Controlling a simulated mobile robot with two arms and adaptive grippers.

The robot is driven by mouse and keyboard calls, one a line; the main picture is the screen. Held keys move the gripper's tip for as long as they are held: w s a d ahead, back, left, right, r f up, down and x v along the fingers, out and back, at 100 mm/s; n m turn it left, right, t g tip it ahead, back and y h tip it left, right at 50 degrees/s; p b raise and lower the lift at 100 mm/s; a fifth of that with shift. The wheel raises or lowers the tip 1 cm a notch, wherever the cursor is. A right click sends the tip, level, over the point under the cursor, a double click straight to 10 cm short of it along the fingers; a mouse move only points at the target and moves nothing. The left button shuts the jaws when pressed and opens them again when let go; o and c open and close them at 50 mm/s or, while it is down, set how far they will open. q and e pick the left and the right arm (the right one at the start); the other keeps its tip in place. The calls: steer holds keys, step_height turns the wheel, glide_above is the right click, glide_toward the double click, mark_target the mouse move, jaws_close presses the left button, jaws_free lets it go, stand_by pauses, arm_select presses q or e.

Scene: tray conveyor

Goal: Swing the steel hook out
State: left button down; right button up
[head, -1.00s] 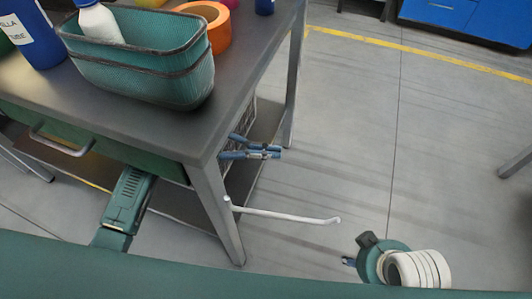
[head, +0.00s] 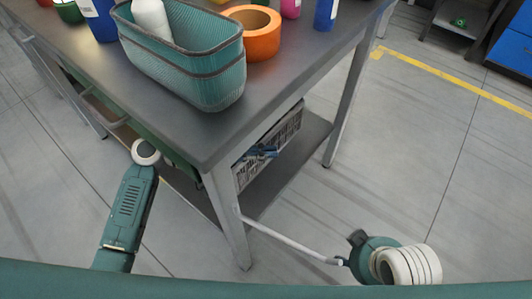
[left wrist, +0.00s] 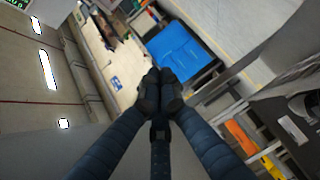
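The steel hook (head: 290,240) is a thin pale rod. It runs from the near table leg out to the right and slightly down in the head view. Its far end meets my right wrist, where I cannot tell whether it is touched or held. My right gripper is mostly hidden behind that wrist, so its fingers cannot be read.
The grey table (head: 290,105) carries a teal basket (head: 205,88), an orange ring (head: 262,45) and several bottles. A wire basket (head: 283,135) sits on the lower shelf (head: 300,150). Open floor lies to the right, with a yellow line.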

arm_select(q)
steer(key=w+p+v, duration=0.1)
steer(key=w+v, duration=0.1)
steer(key=v, duration=1.1)
steer(key=shift+r, duration=0.15)
steer(key=shift+w+a, duration=0.1)
